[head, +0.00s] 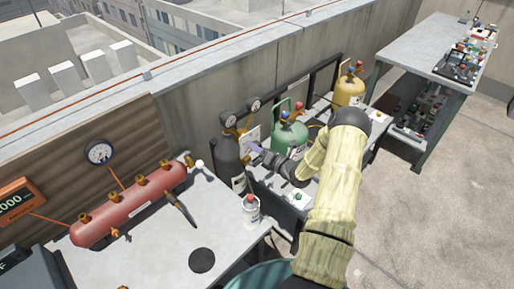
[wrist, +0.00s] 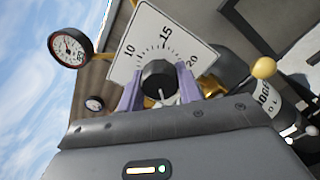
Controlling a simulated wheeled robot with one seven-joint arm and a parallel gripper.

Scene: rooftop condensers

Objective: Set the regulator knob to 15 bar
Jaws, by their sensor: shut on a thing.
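The regulator knob (wrist: 158,76) is black and round, in front of a white scale plate (wrist: 150,32) marked 10, 15 and 20. The plate looks tilted in the wrist view. My gripper (wrist: 160,92) has its purple fingers on both sides of the knob and is shut on it. A short pale line shows on the knob's lower face; I cannot tell which value the knob is set to.
A round gauge (wrist: 70,47) is beside the plate. A green cylinder (head: 289,135) and a yellow one (head: 349,88) stand close to my arm. A bench (head: 160,250) holds a red manifold (head: 135,200) and a spray can (head: 251,211). Open floor lies at right.

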